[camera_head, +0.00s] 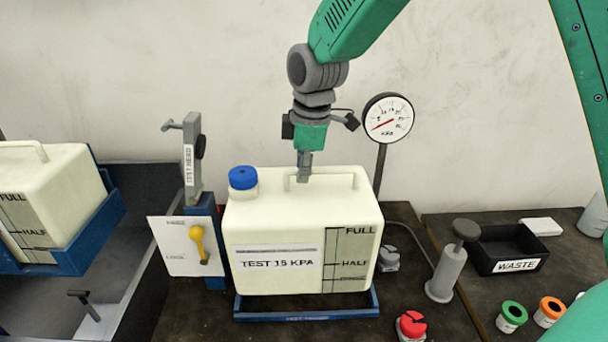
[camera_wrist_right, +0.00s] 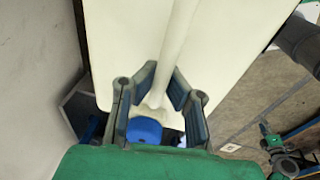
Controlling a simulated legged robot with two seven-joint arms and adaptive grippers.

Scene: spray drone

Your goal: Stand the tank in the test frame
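The cream tank (camera_head: 290,225) with a blue cap (camera_head: 243,178) and a "TEST 15 KPA" label stands upright over the blue test frame tray (camera_head: 310,313). Its lower front edge shows above the tray's front rim; I cannot tell whether its base touches the tray. My right gripper (camera_head: 303,177) is at the left part of the top handle. In the right wrist view the handle (camera_wrist_right: 180,35) runs between the fingers (camera_wrist_right: 162,90), close against both, with the blue cap (camera_wrist_right: 145,131) just beyond. My left gripper is not in view.
A test head post (camera_head: 192,160) and a panel with a yellow lever (camera_head: 199,245) stand left of the tank. A pressure gauge (camera_head: 388,118), hand pump (camera_head: 447,275) and red knob (camera_head: 411,325) are right. Another tank (camera_head: 50,195) sits far left; a waste bin (camera_head: 508,248) is at right.

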